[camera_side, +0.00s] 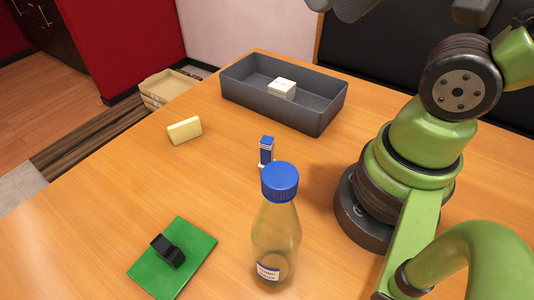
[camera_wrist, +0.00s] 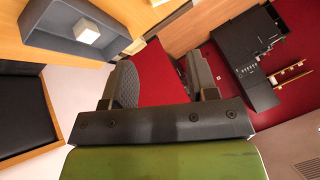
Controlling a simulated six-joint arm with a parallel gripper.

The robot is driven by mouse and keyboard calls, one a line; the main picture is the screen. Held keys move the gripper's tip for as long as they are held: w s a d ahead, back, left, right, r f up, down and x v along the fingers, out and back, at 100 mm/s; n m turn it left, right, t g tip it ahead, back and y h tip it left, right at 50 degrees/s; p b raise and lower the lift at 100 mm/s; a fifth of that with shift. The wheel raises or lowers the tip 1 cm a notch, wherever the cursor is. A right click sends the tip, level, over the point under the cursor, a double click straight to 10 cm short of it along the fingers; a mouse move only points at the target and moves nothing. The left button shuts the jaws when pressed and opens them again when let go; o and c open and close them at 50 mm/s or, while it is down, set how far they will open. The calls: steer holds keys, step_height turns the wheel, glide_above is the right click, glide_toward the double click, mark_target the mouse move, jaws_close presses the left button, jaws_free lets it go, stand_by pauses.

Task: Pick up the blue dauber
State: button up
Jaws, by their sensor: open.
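The blue dauber (camera_side: 266,151) is a small upright piece with a blue body and white parts, standing on the wooden table in the side view. It is just behind the blue-capped bottle, whose cap comes close to its lower end. My gripper (camera_wrist: 163,78) shows in the wrist view with its two dark fingers spread apart and nothing between them. The dauber does not show in the wrist view.
A clear bottle with a blue cap (camera_side: 280,182) stands in front of the dauber. A green plate (camera_side: 198,240) holds a black block (camera_side: 167,251). A pale yellow block (camera_side: 184,130) lies at left. A grey tray (camera_side: 240,92) with a white block (camera_side: 282,88) sits behind.

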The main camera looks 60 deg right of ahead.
steer(key=n+g+h, duration=0.2)
steer(key=n+g, duration=0.4)
steer(key=g, duration=0.1)
glide_above(267, 139)
step_height(267, 139, down, 18)
steer(key=shift+d+r, duration=0.1)
steer(key=shift+r, duration=0.1)
steer(key=shift+n, duration=0.3)
steer(key=shift+f, duration=5.2)
steer(key=shift+c, duration=0.2)
jaws_close()
